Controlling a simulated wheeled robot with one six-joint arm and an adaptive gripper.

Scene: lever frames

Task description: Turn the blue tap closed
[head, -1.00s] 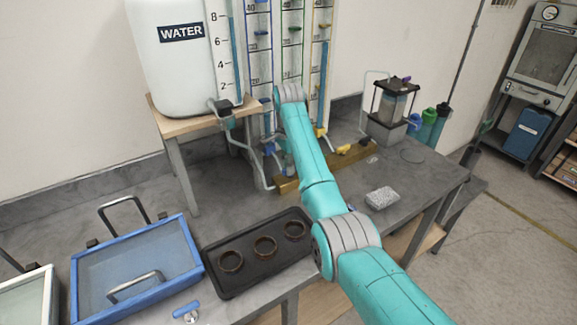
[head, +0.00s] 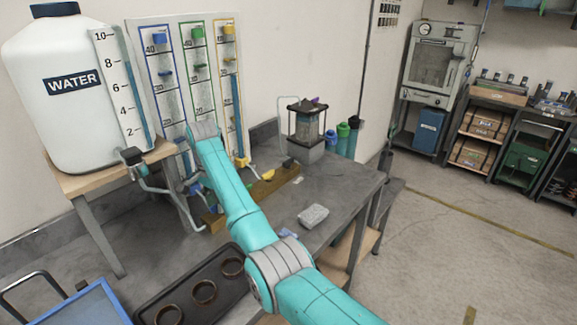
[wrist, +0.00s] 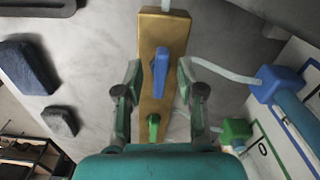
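The blue tap (wrist: 160,72) is a blue lever handle on a brass-coloured bar (wrist: 165,32) in the wrist view. Its handle lies roughly along the bar's length. My gripper (wrist: 161,93) is open, with one finger on each side of the bar and the blue handle between them in the picture. Neither finger visibly touches the handle. A green tap handle (wrist: 153,127) sits on the same bar, nearer my gripper's base. In the head view the bar (head: 285,181) shows beside my arm with a yellow handle (head: 268,175); my arm hides the blue tap and my fingers there.
A blue block (wrist: 265,84) and green block (wrist: 236,130) with pipes stand right of the gripper. The head view shows a water tank (head: 68,105), gauge panel (head: 198,85), lantern-like device (head: 304,128), grey sponge-like block (head: 314,216) and black tray (head: 180,285).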

